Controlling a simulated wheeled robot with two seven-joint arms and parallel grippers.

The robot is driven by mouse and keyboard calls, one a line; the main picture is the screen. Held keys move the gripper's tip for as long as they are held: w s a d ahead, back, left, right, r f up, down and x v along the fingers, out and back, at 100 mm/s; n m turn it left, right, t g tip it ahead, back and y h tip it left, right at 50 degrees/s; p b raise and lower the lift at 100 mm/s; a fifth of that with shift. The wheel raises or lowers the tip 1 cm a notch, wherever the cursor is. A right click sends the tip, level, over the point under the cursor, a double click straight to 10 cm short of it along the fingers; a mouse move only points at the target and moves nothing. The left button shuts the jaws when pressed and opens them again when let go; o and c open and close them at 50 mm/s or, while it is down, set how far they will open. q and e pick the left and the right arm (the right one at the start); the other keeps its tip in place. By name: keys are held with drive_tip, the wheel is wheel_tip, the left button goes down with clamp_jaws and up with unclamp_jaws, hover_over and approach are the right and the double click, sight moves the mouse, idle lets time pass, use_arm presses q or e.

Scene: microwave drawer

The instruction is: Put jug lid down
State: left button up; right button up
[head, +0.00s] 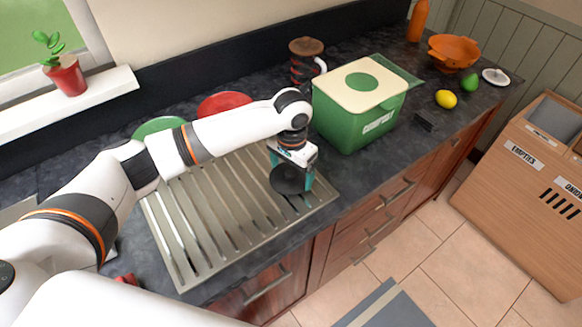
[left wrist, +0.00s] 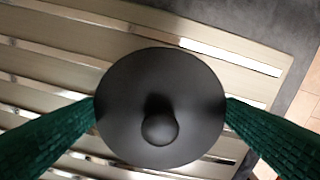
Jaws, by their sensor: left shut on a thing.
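A round black lid (head: 287,180) with a knob sits between the green fingers of my left gripper (head: 292,177), over the right part of the metal draining rack. In the left wrist view the lid (left wrist: 160,75) is seen from above, with its knob towards the camera and a finger at each side edge. My left gripper is shut on it. I cannot tell whether the lid touches the rack. My right gripper is not in view.
The slatted draining rack (head: 186,232) lies on the dark counter. A green box with a cream lid (head: 340,84) stands close right of the gripper. A dark banded jug with a brown top (head: 307,48), red plate (head: 224,103) and green plate (head: 158,127) are behind. The counter's front edge is near.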

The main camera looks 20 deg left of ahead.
sight(292, 172)
use_arm(q)
drive_tip(key=shift+f, duration=0.1)
drive_tip(key=o, duration=0.7)
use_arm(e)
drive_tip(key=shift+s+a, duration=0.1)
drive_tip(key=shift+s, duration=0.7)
use_arm(q)
wheel_tip(292, 172, up, 12)
drive_tip(key=shift+r+b, duration=0.1)
drive_tip(key=shift+b, duration=1.05)
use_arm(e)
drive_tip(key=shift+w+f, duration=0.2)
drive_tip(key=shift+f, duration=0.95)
